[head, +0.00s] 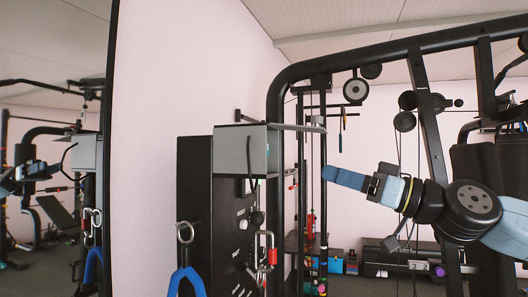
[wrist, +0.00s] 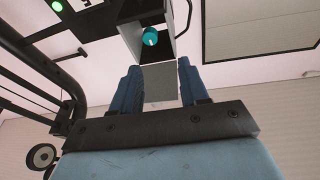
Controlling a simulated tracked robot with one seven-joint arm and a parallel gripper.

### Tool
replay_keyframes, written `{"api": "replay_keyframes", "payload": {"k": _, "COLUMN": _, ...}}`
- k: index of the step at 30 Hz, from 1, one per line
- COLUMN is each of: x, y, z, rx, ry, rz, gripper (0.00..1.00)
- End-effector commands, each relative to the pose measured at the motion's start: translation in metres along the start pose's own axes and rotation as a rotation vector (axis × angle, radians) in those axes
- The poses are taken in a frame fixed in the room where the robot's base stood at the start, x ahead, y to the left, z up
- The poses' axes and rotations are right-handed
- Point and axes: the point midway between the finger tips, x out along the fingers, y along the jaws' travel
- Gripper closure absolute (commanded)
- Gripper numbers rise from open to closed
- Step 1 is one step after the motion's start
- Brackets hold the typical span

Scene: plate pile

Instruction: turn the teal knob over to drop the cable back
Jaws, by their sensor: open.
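The teal knob (wrist: 150,37) shows in the wrist view, inside a box-like grey housing (wrist: 158,80) with a dark interior. It lies ahead of my fingertips and apart from them. In the head view my gripper (head: 345,178) points left, to the right of the box.
A black gym frame (head: 278,115) with uprights and pulleys stands between the box and my arm's side. A mirror (head: 50,200) fills the left.

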Motion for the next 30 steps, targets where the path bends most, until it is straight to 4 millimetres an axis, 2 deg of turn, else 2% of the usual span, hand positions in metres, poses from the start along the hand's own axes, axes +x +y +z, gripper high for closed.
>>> {"api": "replay_keyframes", "payload": {"k": 6, "x": 0.024, "y": 0.018, "z": 0.004, "rx": 0.061, "ry": 0.075, "rz": -0.044, "gripper": 0.56}}
{"api": "replay_keyframes", "payload": {"k": 12, "x": 0.036, "y": 0.028, "z": 0.009, "rx": 0.089, "ry": 0.104, "rz": -0.053, "gripper": 0.56}}
{"api": "replay_keyframes", "payload": {"k": 20, "x": 0.053, "y": 0.028, "z": 0.009, "rx": 0.095, "ry": 0.106, "rz": -0.055, "gripper": 0.56}}
{"api": "replay_keyframes", "payload": {"k": 30, "x": 0.105, "y": 0.025, "z": 0.003, "rx": 0.095, "ry": 0.105, "rz": -0.057, "gripper": 0.56}}
